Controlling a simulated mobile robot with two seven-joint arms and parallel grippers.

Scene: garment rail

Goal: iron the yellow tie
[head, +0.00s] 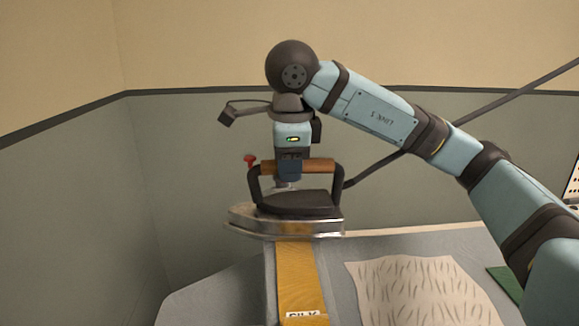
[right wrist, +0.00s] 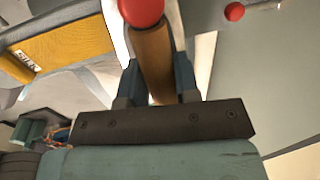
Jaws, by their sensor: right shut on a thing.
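The yellow tie (head: 300,275) lies lengthwise on the grey ironing board (head: 235,290), with a white "SILK" label at its near end. It also shows in the right wrist view (right wrist: 75,45). My right gripper (head: 290,170) is shut on the wooden handle of the iron (head: 290,222), which has a black top and a metal sole. The iron is level at the far end of the visible tie and hides what lies behind. I cannot tell whether the sole touches the tie. The handle (right wrist: 152,60) is between the fingers in the right wrist view. My left gripper is not seen.
A cream cloth with dark dashes (head: 420,290) lies right of the tie on the board. A green item (head: 506,282) is at the board's right side. A dark slanted bar (head: 515,95) passes behind my right arm. Walls stand behind and left.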

